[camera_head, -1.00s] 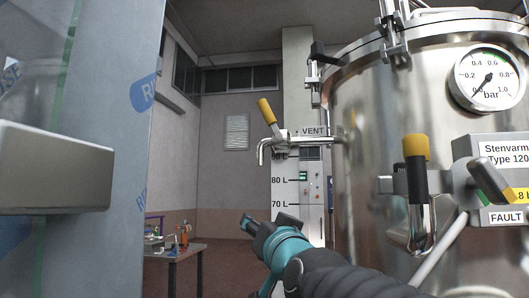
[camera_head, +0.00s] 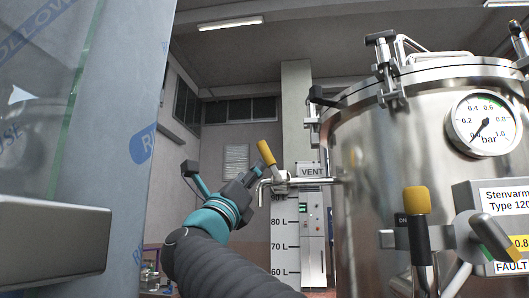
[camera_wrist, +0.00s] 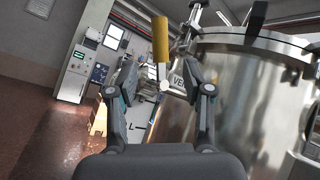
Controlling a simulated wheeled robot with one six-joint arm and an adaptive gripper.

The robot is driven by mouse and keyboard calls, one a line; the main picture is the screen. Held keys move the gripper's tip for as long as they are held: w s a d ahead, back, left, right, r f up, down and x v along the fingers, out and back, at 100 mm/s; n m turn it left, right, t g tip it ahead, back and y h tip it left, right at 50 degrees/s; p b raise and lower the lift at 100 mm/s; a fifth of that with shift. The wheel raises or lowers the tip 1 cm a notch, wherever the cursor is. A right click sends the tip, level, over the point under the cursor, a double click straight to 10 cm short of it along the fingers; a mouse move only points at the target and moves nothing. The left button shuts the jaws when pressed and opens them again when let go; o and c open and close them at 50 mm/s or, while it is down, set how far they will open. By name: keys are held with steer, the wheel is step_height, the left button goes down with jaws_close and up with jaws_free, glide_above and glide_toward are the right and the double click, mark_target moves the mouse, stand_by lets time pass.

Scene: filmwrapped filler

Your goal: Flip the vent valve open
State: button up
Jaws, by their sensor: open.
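The vent valve's yellow lever (camera_head: 266,153) stands up and leans left above a steel pipe (camera_head: 310,181) with a down-turned spout, beside the VENT label (camera_head: 312,169) on the tank's left side. My gripper (camera_head: 222,172) is open, left of the valve in the head view. In the wrist view the yellow lever (camera_wrist: 160,40) stands upright in the gap between the fingertips of my gripper (camera_wrist: 160,78), seemingly beyond them. I see no grip on it. The lever's lower joint is pale and round.
The steel tank (camera_head: 370,150) fills the right, with a pressure gauge (camera_head: 483,123) reading near zero and another yellow-topped handle (camera_head: 416,200). A film-wrapped panel (camera_head: 125,130) stands close on the left. A control cabinet (camera_head: 312,235) stands behind the valve.

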mark_target(263, 155)
steer(key=p+x, duration=0.4)
steer(key=x, duration=0.6)
steer(key=shift+w+d+r, duration=0.15)
steer(key=shift+w+r, duration=0.05)
jaws_close()
